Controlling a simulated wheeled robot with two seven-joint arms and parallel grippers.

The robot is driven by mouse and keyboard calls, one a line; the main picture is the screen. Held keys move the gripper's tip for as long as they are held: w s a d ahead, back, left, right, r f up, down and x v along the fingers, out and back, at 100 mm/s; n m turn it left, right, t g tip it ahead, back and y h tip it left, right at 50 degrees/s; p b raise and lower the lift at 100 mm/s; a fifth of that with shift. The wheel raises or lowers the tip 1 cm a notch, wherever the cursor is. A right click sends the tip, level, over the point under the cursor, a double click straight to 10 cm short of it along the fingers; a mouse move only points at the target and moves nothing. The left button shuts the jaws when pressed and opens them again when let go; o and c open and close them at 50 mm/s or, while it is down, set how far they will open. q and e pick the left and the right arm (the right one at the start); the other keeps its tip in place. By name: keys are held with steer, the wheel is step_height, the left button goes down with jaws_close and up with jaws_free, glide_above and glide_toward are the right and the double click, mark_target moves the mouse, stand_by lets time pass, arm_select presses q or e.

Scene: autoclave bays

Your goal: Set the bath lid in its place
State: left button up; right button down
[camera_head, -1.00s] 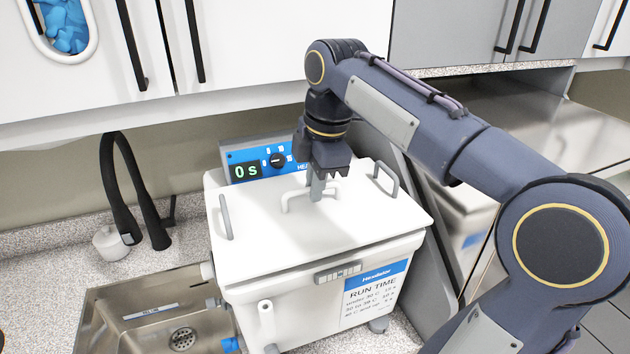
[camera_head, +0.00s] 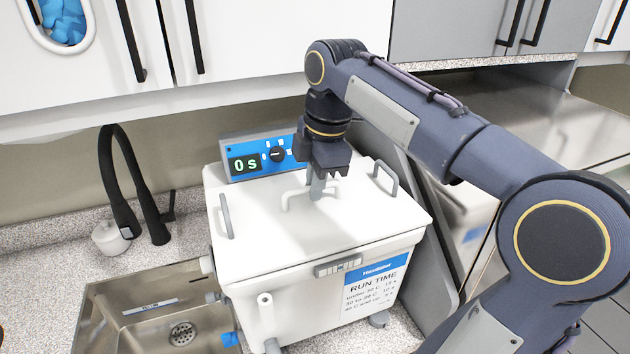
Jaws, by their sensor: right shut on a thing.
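The white bath lid (camera_head: 265,240) lies over the top of the white bath (camera_head: 305,305). It has a grey handle at each side and a light handle in the middle. My right gripper (camera_head: 317,188) points down at the middle handle and is shut on it. The gripper hides part of that handle. The lid's front edge lies along the bath's rim; whether it is fully seated all round cannot be told. My left gripper is not in view.
A blue control panel (camera_head: 245,165) reading "0 s" stands behind the bath. A steel sink (camera_head: 130,315) and black tap (camera_head: 118,190) are to the left. White cupboards (camera_head: 250,40) hang above. A slanted grey panel (camera_head: 420,215) stands close on the right.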

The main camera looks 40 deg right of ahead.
steer(key=shift+f, duration=0.2)
stand_by(0.5)
steer(key=c, duration=1.4)
jaws_free()
step_height(320, 180, up, 8)
steer(key=s, duration=0.1)
steer(key=shift+d+f, duration=0.15)
steer(key=shift+d, duration=0.1)
steer(key=shift+s, duration=0.15)
